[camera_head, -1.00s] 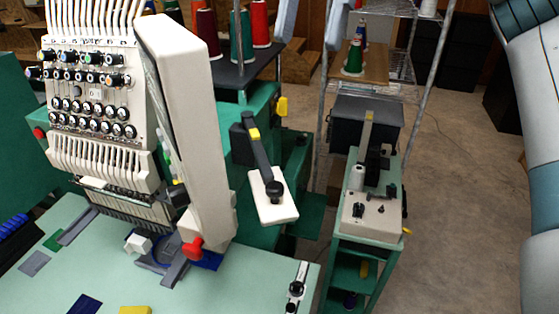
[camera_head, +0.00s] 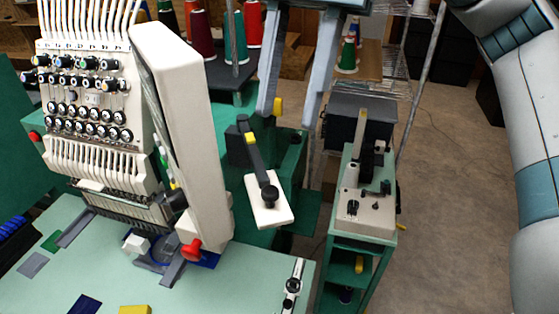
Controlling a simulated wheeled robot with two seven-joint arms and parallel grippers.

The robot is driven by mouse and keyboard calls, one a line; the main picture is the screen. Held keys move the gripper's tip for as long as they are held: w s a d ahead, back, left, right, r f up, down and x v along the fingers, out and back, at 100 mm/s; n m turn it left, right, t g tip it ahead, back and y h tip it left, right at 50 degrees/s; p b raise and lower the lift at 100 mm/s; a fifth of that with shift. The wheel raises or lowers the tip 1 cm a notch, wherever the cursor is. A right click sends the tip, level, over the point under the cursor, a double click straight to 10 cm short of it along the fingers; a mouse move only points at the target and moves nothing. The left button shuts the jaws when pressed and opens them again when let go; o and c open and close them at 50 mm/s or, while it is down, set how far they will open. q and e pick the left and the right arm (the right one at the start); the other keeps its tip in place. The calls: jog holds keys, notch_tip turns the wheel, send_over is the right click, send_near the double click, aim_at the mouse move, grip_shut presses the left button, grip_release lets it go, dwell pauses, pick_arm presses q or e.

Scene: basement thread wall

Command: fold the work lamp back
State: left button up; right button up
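The work lamp (camera_head: 268,200) shows in the head view as a flat white head with a black knob. It hangs on a black jointed arm (camera_head: 255,155) with a yellow mark, reaching forward and down beside the white machine head. My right gripper (camera_head: 287,121) comes down from the top edge, its two grey fingers apart with nothing between them. It appears above and a little right of the lamp arm in the picture, and I see no contact. The depth gap is hard to judge. My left gripper is not in view.
The tall white machine cover (camera_head: 188,130) stands just left of the lamp. A yellow tab (camera_head: 278,107) shows behind my fingers. A green stand with a small winding device (camera_head: 366,208) is at right. Thread cones (camera_head: 234,38) stand behind. Floor at right is clear.

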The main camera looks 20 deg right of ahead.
aim_at(272, 191)
jog(key=p+x, duration=0.3)
jog(key=x, duration=0.6)
jog(key=shift+s+a+f, duration=0.1)
jog(key=shift+s+f, duration=0.05)
jog(key=shift+f, duration=0.25)
grip_shut()
